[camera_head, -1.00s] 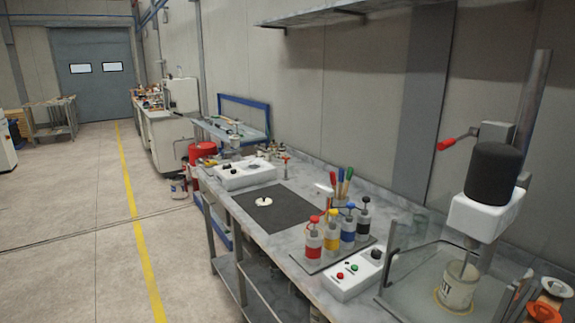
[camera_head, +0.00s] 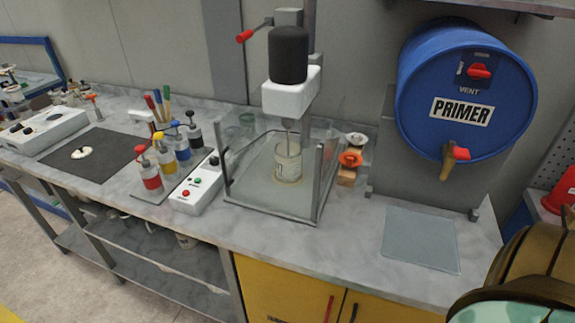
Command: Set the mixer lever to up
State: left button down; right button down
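The mixer (camera_head: 291,85) stands at the back of the bench, with a black motor on a white head, fixed to an upright post. Its lever (camera_head: 256,29) has a red knob and sticks out to the left of the post, sloping down towards the knob. The stirring shaft reaches down into a labelled cup (camera_head: 288,161) inside a clear guard. Neither gripper shows in the head view. A brown and teal rounded shape at the lower right corner may be part of my own body.
A blue primer drum (camera_head: 463,80) with a red-handled tap is right of the mixer. A white control box (camera_head: 197,184) and several coloured pump bottles (camera_head: 165,158) stand left of the guard (camera_head: 318,183). A clear sheet (camera_head: 420,239) lies on the bench front right.

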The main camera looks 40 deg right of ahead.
aim_at(243, 37)
jog(key=k+l+z, duration=0.1)
jog(key=l, duration=0.2)
jog(key=k+l+z, duration=0.1)
jog(key=l, duration=0.25)
jog(key=k+l+z, duration=0.1)
jog(key=l, duration=0.25)
jog(key=k+l+z, duration=0.1)
jog(key=l, duration=0.25)
jog(key=k, duration=0.1)
